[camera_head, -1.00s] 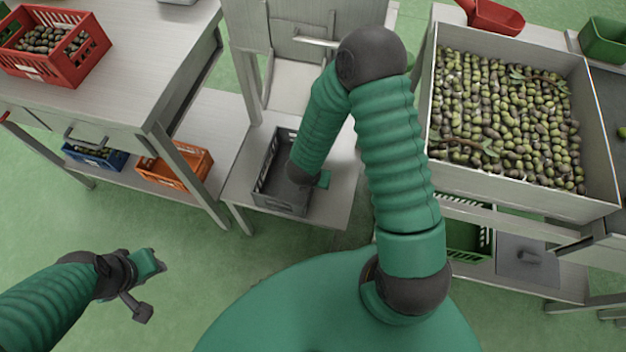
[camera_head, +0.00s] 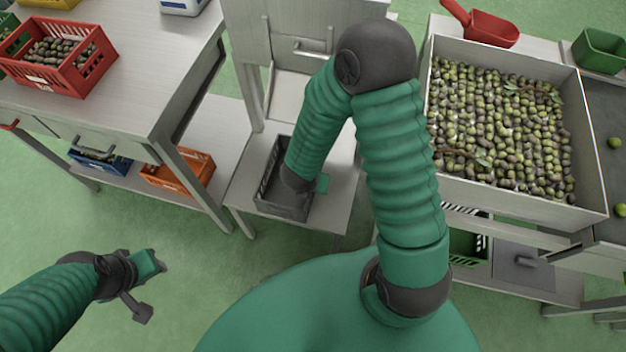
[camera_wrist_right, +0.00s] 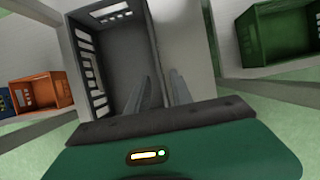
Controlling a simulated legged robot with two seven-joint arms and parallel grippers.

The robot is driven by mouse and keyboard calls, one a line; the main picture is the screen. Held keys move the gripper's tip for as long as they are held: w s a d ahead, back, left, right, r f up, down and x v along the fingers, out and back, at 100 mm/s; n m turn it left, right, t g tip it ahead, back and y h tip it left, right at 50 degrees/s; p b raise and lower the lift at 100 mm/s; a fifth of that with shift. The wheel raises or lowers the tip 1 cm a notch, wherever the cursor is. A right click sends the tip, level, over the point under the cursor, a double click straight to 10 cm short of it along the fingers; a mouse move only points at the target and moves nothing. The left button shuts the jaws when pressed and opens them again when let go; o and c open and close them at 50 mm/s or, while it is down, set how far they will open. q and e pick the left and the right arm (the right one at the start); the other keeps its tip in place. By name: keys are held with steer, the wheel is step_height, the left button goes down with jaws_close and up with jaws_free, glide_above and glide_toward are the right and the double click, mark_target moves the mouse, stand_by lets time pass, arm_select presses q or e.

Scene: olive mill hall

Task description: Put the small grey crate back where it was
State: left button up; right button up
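The small grey crate (camera_head: 287,211) sits on the low metal shelf under the middle bench, and its inside looks empty. It also shows in the right wrist view (camera_wrist_right: 115,55). My right gripper (camera_wrist_right: 163,88) is at the crate's right long wall. One finger is on the inner side and the other on the outer side, with a gap between them. I cannot tell whether they touch the wall. In the head view my right forearm hides part of the crate. My left gripper (camera_head: 148,285) hangs over the floor at lower left, with nothing in it; its fingers are unclear.
An orange crate (camera_head: 180,172) and a blue crate (camera_head: 98,160) stand on the shelf to the left. A green crate (camera_head: 468,245) is under the olive bin (camera_head: 520,197) at right. A red crate (camera_head: 75,75) of olives is on the left table. Table legs stand close beside the shelf.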

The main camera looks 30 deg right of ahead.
steer(key=p+v, duration=0.1)
steer(key=v, duration=0.3)
steer(key=shift+r, duration=0.2)
steer(key=s+d+r+m+g, duration=0.2)
steer(key=s+r+m, duration=0.3)
steer(key=m, duration=0.7)
steer(key=w+a+r+m+t+y, duration=0.1)
steer(key=a+r+m+y, duration=0.2)
steer(key=m, duration=1.1)
step_height(320, 180, up, 3)
steer(key=shift+w+a+r+t, duration=0.15)
steer(key=shift+a+t, duration=0.15)
steer(key=shift+a, duration=0.45)
